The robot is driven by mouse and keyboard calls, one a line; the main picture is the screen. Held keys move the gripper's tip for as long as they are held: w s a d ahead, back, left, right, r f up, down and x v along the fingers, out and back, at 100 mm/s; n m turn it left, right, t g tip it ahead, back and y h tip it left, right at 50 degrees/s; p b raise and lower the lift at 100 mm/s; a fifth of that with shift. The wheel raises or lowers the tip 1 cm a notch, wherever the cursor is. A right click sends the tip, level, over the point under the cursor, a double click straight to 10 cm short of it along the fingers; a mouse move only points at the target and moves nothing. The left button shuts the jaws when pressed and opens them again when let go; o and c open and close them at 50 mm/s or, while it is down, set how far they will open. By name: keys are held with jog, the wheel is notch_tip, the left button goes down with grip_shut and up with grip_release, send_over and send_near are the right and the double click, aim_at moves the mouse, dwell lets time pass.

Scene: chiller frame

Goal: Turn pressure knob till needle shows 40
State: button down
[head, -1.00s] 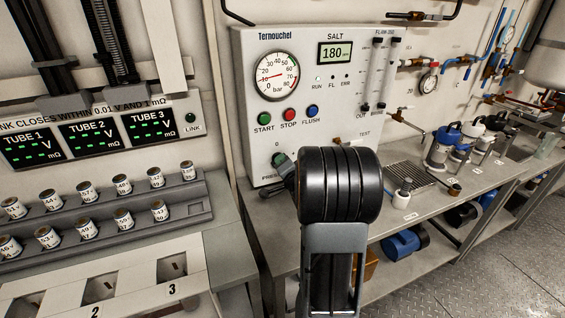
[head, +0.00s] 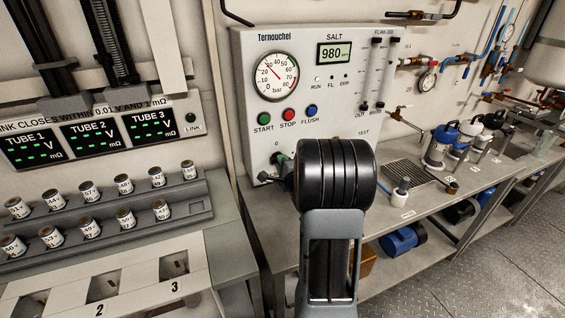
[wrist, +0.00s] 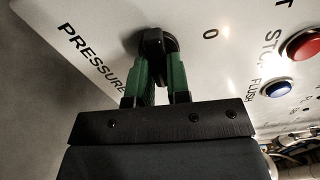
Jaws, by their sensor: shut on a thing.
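The pressure knob (wrist: 154,42) is black and sits on the white panel beside the word PRESSURE in the wrist view. My gripper (wrist: 157,68) is shut on it, one green finger on each side. In the head view my dark wrist hides most of the gripper and the knob; only a bit of green finger shows at the panel. The round pressure gauge (head: 276,77), marked in bar, is at the panel's upper left. Its red needle points up and left, at roughly 20 to 30, below the 40 mark near the top.
The SALT display (head: 334,53) reads 980. The START (head: 264,118), STOP (head: 289,115) and FLUSH (head: 312,111) buttons sit just above the knob. A bench (head: 400,205) with bottles runs to the right. A rack of small jars (head: 105,215) stands left.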

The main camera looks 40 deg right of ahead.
dwell(0.3)
jog(key=c, duration=1.1)
grip_release()
jog(key=shift+b+v, duration=5.45)
jog(key=shift+v, duration=1.45)
